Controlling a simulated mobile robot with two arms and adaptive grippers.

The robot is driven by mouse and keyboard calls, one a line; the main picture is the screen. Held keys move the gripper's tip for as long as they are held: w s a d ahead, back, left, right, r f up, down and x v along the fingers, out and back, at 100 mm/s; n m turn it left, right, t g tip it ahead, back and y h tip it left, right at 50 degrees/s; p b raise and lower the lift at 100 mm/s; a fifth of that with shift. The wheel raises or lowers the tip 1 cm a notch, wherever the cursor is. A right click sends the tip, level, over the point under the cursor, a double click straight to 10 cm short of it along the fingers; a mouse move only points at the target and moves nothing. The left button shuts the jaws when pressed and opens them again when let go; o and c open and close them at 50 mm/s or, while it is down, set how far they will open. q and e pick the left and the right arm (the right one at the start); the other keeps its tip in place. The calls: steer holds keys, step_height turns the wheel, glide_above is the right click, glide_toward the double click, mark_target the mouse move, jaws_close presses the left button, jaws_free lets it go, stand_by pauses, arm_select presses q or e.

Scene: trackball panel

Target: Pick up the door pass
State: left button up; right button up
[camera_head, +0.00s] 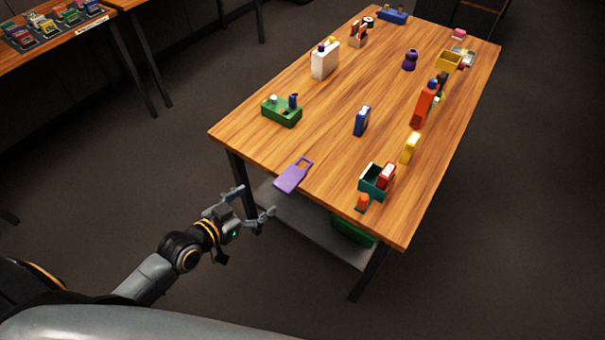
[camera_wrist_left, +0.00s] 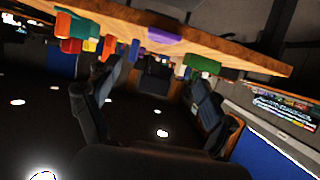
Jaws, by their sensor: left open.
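A flat purple tag with a cut-out loop at one end, which looks like the door pass (camera_head: 291,179), lies at the near edge of the wooden table (camera_head: 330,98), its near end at or slightly over the edge. In the left wrist view a purple piece (camera_wrist_left: 165,35) shows at the table edge, between and beyond the fingers. My left gripper (camera_head: 258,203) is open and empty, off the table's near side, lower left of the pass and apart from it. Its spread fingers also show in the left wrist view (camera_wrist_left: 161,85). My right gripper is not in view.
A blue item (camera_head: 362,121) stands behind. Bare wood surrounds the pass on the table side.

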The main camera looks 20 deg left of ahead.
arm_select(q)
glide_toward(291, 177)
steer(key=x, duration=0.7)
steer(key=shift+w+f+p, duration=0.1)
steer(key=shift+w+p, duration=0.25)
steer(key=shift+p, duration=0.05)
steer(key=shift+s, duration=0.1)
steer(key=shift+c, duration=1.3)
steer(key=c, duration=0.7)
steer(key=shift+c, duration=0.9)
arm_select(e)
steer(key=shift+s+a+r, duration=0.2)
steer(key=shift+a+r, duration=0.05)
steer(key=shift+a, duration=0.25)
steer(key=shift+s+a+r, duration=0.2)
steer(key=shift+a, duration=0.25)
